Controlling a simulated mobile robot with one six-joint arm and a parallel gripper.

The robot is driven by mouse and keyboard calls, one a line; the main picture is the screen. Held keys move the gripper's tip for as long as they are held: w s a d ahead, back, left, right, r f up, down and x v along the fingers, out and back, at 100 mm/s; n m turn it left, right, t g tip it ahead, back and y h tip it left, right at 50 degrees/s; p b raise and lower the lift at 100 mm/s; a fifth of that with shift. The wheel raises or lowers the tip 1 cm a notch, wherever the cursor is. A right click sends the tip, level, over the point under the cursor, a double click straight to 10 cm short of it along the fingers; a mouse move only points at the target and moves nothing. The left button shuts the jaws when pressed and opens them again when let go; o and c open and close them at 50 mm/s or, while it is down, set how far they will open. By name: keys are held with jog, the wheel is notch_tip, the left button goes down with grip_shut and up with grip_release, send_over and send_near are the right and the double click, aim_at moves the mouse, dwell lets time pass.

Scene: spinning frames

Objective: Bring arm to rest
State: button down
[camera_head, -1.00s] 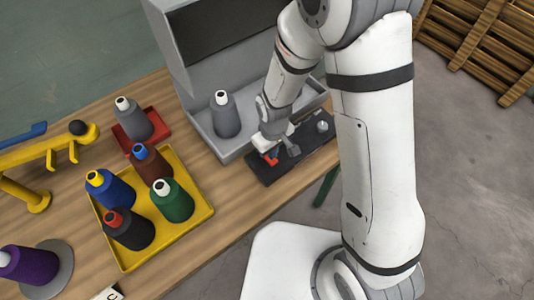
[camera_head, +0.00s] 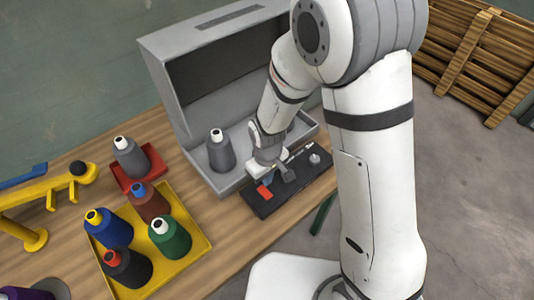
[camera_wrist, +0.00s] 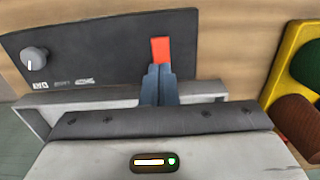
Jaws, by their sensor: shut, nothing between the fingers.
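My gripper (camera_head: 269,180) is at the front of the grey machine, just above the dark control panel (camera_head: 262,204). In the wrist view my gripper (camera_wrist: 159,70) has its two fingers together with nothing between them. The fingertips are right by a red switch (camera_wrist: 160,50) on the panel; I cannot tell whether they touch it. The red switch also shows in the head view (camera_head: 264,191), just below the fingers. A round grey knob (camera_wrist: 34,58) is on the same panel. My arm fills the right middle of the head view.
The grey machine (camera_head: 160,62) holds a grey cone (camera_head: 221,155) in its bay. A yellow tray (camera_head: 200,243) with several cones and a red tray (camera_head: 153,160) with one grey cone stand left of it. A yellow stand (camera_head: 38,199) is at far left. Wooden pallets (camera_head: 470,55) are at back right.

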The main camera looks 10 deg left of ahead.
jog(key=d+r+m+t+b, duration=0.2)
jog(key=d+r+m, duration=0.3)
jog(key=d+r, duration=0.9)
jog(key=s+d+r+m+t+b, duration=0.1)
jog(key=s+d+r+m, duration=0.4)
jog(key=s+d+r, duration=0.3)
jog(key=shift+d+r, duration=0.25)
jog(key=w+a+f+n+g+b, duration=0.1)
jog(key=w+a+f+n+b, duration=0.1)
jog(key=a+f, duration=0.3)
jog(key=w+a+f+n+g+b, duration=0.1)
jog(key=w+a+f+n+b, duration=0.2)
jog(key=a, duration=0.8)
jog(key=w+a+f+n+b, duration=0.3)
jog(key=w+a+f+n, duration=0.1)
jog(key=a+f, duration=0.3)
jog(key=shift+w+a+f+n+g, duration=0.15)
jog(key=shift+w+a+n+g, duration=0.25)
jog(key=shift+a, duration=0.45)
jog(key=shift+s+f, duration=0.1)
